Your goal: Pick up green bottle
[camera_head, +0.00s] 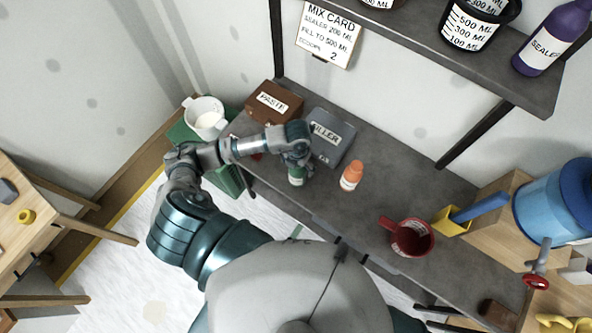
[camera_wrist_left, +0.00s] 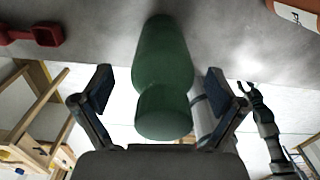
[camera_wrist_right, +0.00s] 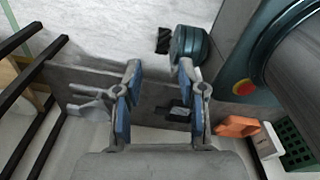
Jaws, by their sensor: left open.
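The green bottle (camera_head: 297,176) stands on the grey bench near its front edge, partly hidden by my left gripper (camera_head: 297,163). In the left wrist view the green bottle (camera_wrist_left: 163,65) lies between the two fingers of my open left gripper (camera_wrist_left: 160,88), with a visible gap on each side. My right gripper (camera_wrist_right: 160,70) is open and empty in the right wrist view, with a bench surface and floor beyond it.
An orange-capped bottle (camera_head: 351,176) stands right of the green bottle. The grey filler box (camera_head: 330,138) and brown paste box (camera_head: 272,103) sit behind. A red mug (camera_head: 408,238) is farther right. A shelf (camera_head: 480,75) overhangs the back of the bench.

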